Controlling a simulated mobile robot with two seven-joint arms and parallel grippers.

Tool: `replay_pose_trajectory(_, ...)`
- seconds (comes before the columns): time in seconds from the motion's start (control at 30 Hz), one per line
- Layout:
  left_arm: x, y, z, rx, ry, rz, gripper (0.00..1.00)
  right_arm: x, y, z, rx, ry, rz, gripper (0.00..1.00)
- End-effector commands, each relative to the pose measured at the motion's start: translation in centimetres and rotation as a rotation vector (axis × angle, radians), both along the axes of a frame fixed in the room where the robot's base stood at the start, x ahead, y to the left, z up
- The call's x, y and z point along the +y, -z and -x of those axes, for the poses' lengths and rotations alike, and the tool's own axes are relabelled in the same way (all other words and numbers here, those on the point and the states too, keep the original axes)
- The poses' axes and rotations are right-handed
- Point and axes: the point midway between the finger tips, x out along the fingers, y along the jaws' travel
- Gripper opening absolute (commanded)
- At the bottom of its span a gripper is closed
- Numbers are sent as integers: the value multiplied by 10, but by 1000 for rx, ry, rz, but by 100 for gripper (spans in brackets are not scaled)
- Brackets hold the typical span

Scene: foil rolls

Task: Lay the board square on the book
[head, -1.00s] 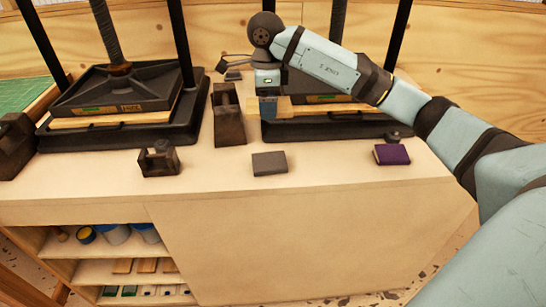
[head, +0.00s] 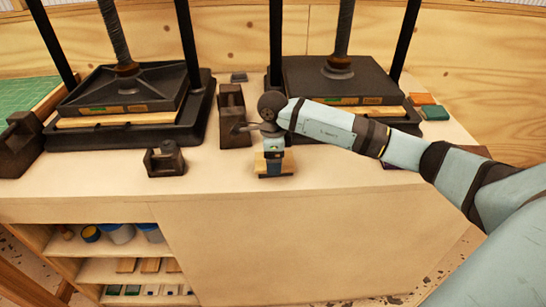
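My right gripper (head: 274,160) comes in from the right and is shut on a small light-wood board (head: 288,164). The board shows on both sides of the fingers, low over the front middle of the bench. A dark grey book (head: 276,177) lies there, mostly hidden by the board and gripper; only a bit of its front edge shows. I cannot tell whether the board touches the book or how square it sits. My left gripper is not in view.
Two black book presses stand behind, left (head: 125,97) and right (head: 345,82). Dark metal blocks stand left of the gripper (head: 232,130) and at front left (head: 164,160). Orange (head: 422,99) and green (head: 434,113) pieces lie at right. The bench's front edge is close.

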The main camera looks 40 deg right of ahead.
Motion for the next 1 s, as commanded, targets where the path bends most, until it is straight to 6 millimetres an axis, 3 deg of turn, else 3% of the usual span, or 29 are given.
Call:
replay_pose_trajectory(0.33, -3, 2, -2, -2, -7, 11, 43, 0, 4, 0, -2, 0, 0, 58)
replay_pose_trajectory(0.37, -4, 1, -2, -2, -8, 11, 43, 0, 4, 0, -2, 0, 0, 84)
replay_pose_trajectory(0.43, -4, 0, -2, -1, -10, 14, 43, 0, 3, 0, -1, 0, 0, 100)
replay_pose_trajectory(0.77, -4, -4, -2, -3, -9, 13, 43, 0, -4, -1, -2, 0, 0, 100)
replay_pose_trajectory(1.0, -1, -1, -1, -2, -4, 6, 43, 0, -49, -1, -6, 0, 0, 100)
